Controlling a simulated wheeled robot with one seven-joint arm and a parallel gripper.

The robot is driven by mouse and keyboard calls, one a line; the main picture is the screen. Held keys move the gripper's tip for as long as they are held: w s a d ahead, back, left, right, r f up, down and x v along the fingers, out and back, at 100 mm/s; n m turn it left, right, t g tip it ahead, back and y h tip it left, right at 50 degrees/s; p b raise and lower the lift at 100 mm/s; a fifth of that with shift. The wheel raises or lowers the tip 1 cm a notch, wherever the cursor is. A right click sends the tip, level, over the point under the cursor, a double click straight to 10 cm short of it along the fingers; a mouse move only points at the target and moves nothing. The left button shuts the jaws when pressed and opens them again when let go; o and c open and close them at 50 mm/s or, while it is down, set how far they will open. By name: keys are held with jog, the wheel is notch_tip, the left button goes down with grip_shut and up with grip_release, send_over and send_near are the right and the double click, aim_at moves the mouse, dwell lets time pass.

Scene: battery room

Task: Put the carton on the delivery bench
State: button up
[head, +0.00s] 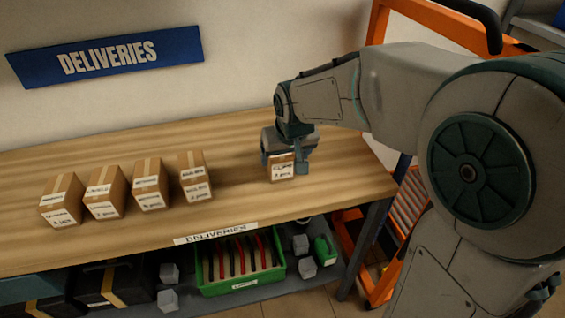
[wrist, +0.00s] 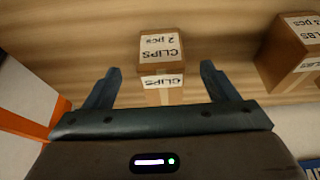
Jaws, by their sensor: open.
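A small brown carton (head: 281,167) labelled "CLIPS 2 pcs" stands on the wooden delivery bench (head: 240,150), toward its right end. In the wrist view the carton (wrist: 161,50) sits upright on the bench, between and just beyond the fingertips. My gripper (head: 288,160) is directly over the carton in the head view and hides its top. In the wrist view my gripper (wrist: 159,72) has its two fingers spread wide, with a gap on each side of the carton. The bench front carries a "DELIVERIES" label.
Several similar cartons (head: 125,190) stand in a row on the bench's left half; the nearest one (wrist: 295,50) shows in the wrist view. A lower shelf holds a green crate (head: 205,272) and dark cases. An orange frame (head: 372,235) stands right of the bench. A blue "DELIVERIES" sign (head: 105,55) hangs behind.

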jog(key=shift+v, duration=1.7)
jog(key=s+d+f+m+g+h, duration=0.1)
jog(key=s+d+f+m, duration=0.1)
jog(key=s+d, duration=1.2)
jog(key=s+m, duration=0.1)
jog(key=s, duration=0.2)
jog(key=shift+s+d+f+g, duration=0.2)
jog(key=shift+d+f+g, duration=0.15)
jog(key=shift+d+g, duration=0.05)
